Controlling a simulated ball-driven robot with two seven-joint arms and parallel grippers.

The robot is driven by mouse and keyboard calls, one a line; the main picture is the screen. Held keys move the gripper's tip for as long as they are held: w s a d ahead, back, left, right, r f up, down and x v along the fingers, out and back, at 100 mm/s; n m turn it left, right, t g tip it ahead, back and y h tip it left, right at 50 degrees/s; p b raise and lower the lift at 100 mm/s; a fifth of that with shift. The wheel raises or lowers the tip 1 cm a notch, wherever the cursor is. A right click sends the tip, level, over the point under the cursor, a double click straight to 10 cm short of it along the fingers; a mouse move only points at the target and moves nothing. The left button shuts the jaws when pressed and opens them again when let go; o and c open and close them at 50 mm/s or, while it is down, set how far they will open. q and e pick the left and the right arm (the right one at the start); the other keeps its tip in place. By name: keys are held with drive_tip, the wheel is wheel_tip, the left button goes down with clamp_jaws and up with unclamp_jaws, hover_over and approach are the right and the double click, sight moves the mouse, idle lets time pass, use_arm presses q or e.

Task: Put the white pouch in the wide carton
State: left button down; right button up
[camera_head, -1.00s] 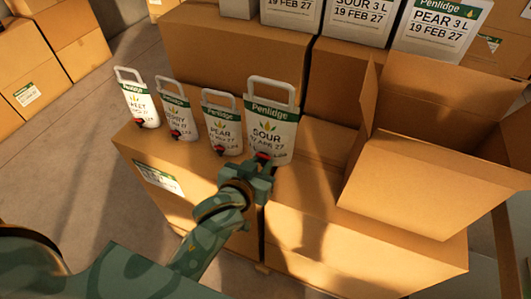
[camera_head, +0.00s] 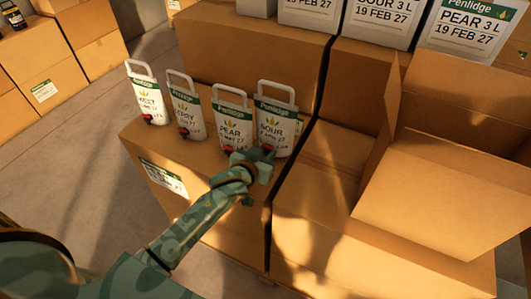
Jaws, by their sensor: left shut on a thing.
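Several white pouches with green top bands, loop handles and red taps stand in a row on a closed carton. The rightmost white pouch, marked SOUR (camera_head: 274,118), is at my left gripper (camera_head: 261,161). My left gripper is shut on it low at the front, around the tap; the fingertips are partly hidden. I cannot tell whether its base touches the carton. The other pouches are PEAR (camera_head: 231,127) and two further left (camera_head: 187,112), (camera_head: 147,102). The wide carton (camera_head: 440,205) is open at the right, flaps up; its inside is mostly hidden. My right gripper is not in view.
Closed cartons (camera_head: 250,52) stand behind the row, with white boxes (camera_head: 382,22) on top. The carton top (camera_head: 325,190) between the pouches and the open carton is clear. More cartons (camera_head: 50,70) stand at the far left.

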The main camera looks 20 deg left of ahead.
use_arm(q)
drive_tip(key=shift+f, duration=0.8)
drive_tip(key=shift+r, duration=0.1)
drive_tip(key=c, duration=1.5)
unclamp_jaws()
drive_tip(key=shift+f, duration=0.25)
drive_tip(key=o, duration=0.3)
drive_tip(key=shift+s, duration=0.1)
drive_tip(key=shift+r, duration=0.1)
